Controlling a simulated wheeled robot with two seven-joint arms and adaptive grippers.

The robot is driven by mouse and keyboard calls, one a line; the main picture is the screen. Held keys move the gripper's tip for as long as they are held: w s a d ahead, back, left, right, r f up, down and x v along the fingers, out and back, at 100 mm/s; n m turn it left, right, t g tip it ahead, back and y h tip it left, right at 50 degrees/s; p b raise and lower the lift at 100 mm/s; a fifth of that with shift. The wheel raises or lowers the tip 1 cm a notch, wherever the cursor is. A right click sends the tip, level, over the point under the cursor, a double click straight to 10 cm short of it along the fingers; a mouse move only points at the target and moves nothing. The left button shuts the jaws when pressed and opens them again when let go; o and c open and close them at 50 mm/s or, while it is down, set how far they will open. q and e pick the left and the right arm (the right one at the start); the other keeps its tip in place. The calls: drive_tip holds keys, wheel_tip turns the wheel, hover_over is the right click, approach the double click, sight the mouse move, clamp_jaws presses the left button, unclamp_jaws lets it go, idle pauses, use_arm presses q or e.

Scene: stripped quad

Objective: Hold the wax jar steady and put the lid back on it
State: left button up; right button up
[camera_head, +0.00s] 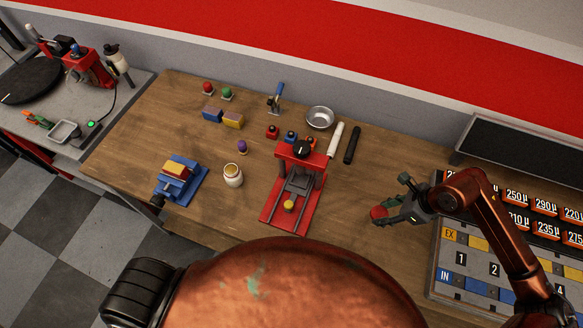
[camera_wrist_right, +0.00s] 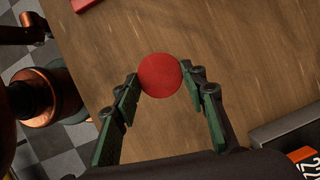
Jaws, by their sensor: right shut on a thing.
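The wax jar (camera_head: 233,176) is a small cream jar with a brownish band near its top. It stands upright on the wooden bench, between the blue vise and the red press, with no gripper touching it. My right gripper (camera_head: 392,205) is shut on a round red lid (camera_head: 379,212), right of the press above the bench's front part. In the right wrist view the lid (camera_wrist_right: 160,75) sits between the green fingertips. The lid is well to the right of the jar. My left gripper is not in view.
The red press (camera_head: 269,216) stands between the jar and the lid. The blue vise (camera_head: 185,188) is left of the jar. A purple-topped piece (camera_head: 242,147) is behind the jar. A metal bowl (camera_head: 320,117) is farther back. A numbered rack (camera_head: 448,270) is at right.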

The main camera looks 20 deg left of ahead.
drive_tip(key=n, duration=0.1)
drive_tip(key=n+g, duration=0.1)
drive_tip(key=n, duration=0.1)
drive_tip(key=d+n+g, duration=0.1)
drive_tip(key=shift+s+f+n, duration=0.15)
drive_tip(key=shift+f+n, duration=0.1)
drive_tip(key=shift+n, duration=0.15)
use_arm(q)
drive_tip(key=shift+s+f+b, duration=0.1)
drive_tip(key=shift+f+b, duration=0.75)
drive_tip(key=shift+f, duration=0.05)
use_arm(e)
drive_tip(key=d+n+g+h, duration=0.1)
drive_tip(key=n, duration=0.4)
drive_tip(key=d+r+n+g+h, duration=0.1)
drive_tip(key=d+n+h, duration=0.1)
drive_tip(key=n, duration=0.3)
drive_tip(key=d+r+n+g+h, duration=0.1)
drive_tip(key=n, duration=0.5)
drive_tip(key=shift+d+r+g, duration=0.1)
drive_tip(key=shift+d+g, duration=0.2)
drive_tip(key=shift+g, duration=0.1)
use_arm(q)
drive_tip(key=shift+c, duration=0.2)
